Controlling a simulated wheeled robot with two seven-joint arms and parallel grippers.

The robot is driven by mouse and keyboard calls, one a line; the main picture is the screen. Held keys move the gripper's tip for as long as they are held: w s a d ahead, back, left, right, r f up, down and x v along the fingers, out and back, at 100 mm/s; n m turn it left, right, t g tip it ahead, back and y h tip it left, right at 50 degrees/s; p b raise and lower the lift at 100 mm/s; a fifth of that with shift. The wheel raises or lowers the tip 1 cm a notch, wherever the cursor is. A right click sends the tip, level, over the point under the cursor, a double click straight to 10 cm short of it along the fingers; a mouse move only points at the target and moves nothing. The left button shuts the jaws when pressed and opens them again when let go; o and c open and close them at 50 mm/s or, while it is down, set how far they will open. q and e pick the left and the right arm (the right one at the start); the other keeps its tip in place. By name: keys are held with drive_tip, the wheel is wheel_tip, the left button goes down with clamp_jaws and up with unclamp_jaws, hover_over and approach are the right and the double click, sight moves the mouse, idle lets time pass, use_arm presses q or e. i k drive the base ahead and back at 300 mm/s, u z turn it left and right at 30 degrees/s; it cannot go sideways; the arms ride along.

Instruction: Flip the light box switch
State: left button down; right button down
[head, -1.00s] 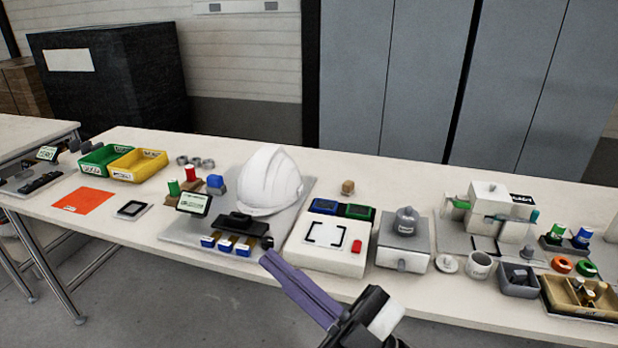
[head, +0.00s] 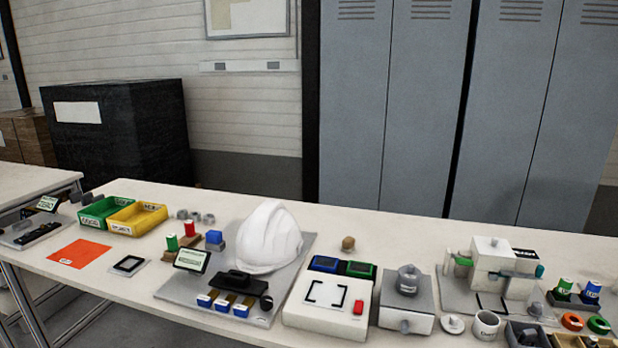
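A white box (head: 301,318) stands at the front middle of the table, with a bracket-marked panel (head: 326,294) on its top. A red switch (head: 358,307) sits at the right of that top face. I take this to be the light box; I cannot tell whether it is lit or which way the switch stands. A blue tray and a green tray (head: 360,270) lie at its back edge. Neither of my grippers shows in the head view now.
Left of the box, a white helmet shell (head: 270,238) stands on a grey board (head: 180,287) with blue-tipped parts. Right of it is a grey box with a knob (head: 407,304). Yellow (head: 137,217) and green bins stand at the left. Lockers stand behind.

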sight(358, 308)
drive_tip(key=k, duration=1.3)
drive_tip(key=z, duration=0.8)
drive_tip(key=i, duration=1.15)
drive_tip(key=z, duration=0.2)
